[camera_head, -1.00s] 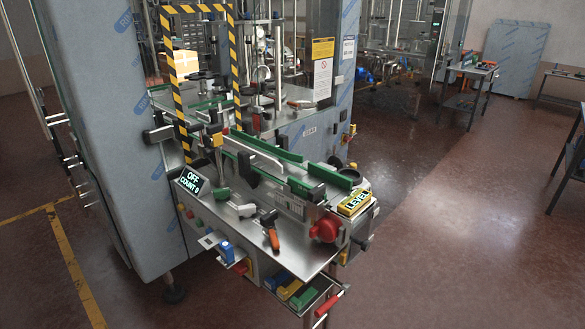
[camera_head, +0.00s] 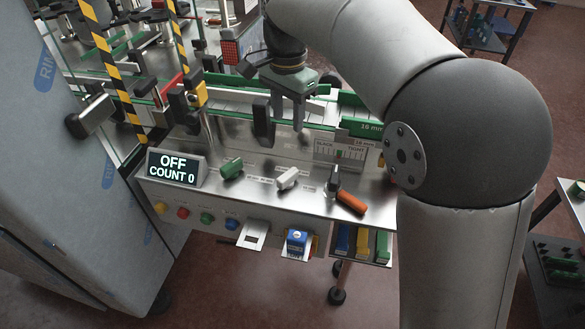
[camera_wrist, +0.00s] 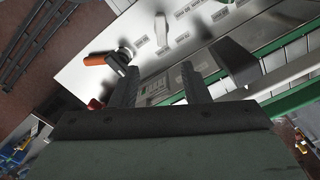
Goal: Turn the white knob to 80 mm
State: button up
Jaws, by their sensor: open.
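The white knob (camera_head: 287,178) is on the sloping steel front panel, between a green knob (camera_head: 231,168) and a lever with an orange handle (camera_head: 350,202). It is a short pale bar lying at a slant. In the wrist view the white knob (camera_wrist: 162,29) shows beyond my fingers, near the top. My gripper (camera_head: 288,112) is above and behind the knob, over the back of the panel, apart from it. Its two fingers (camera_wrist: 160,84) are spread with nothing between them. Small labels by the knob are too small to read.
A black block (camera_head: 263,122) stands close left of my fingers. A slack-tight gauge (camera_head: 340,150) and a green rail marked about 16 mm (camera_head: 368,127) are at the right. A display (camera_head: 176,168) reads OFF, COUNT 0. The orange-handled lever also shows in the wrist view (camera_wrist: 94,60).

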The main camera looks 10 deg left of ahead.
aim_at(287, 174)
notch_tip(287, 174, down, 17)
jog(key=shift+a+r+p, duration=0.1)
jog(key=shift+a+p, duration=0.05)
jog(key=shift+p, duration=0.45)
grip_shut()
